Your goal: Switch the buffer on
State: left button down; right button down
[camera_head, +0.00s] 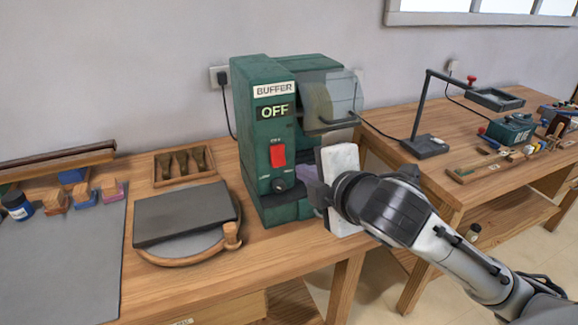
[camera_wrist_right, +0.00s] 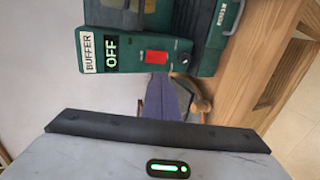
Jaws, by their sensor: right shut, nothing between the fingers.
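The green buffer machine (camera_head: 262,95) stands on the wooden bench, with its front panel facing left of my right arm. Its label reads BUFFER and its display (camera_head: 274,111) reads OFF. A red switch (camera_head: 278,156) sits below the display, with a small dark knob (camera_head: 279,185) under it. The right wrist view also shows the red switch (camera_wrist_right: 156,57) and the display (camera_wrist_right: 124,53). My right gripper (camera_head: 304,174) is shut and empty, just right of the panel, near switch and knob height. Contact with the machine cannot be told. My left gripper is out of view.
A clear guard (camera_head: 341,97) juts from the machine's right side. A dark slab (camera_head: 184,212) on a round wooden board and a wooden tray (camera_head: 184,165) lie left of the machine. A second bench at right holds a lamp stand (camera_head: 424,146) and tools.

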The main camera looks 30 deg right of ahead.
jog(key=shift+s+d+f, duration=0.1)
jog(key=shift+s+f, duration=0.05)
jog(key=shift+f, duration=0.1)
send_near(279, 164)
jog(key=x, duration=0.6)
jog(key=shift+w, duration=0.25)
dwell(0.4)
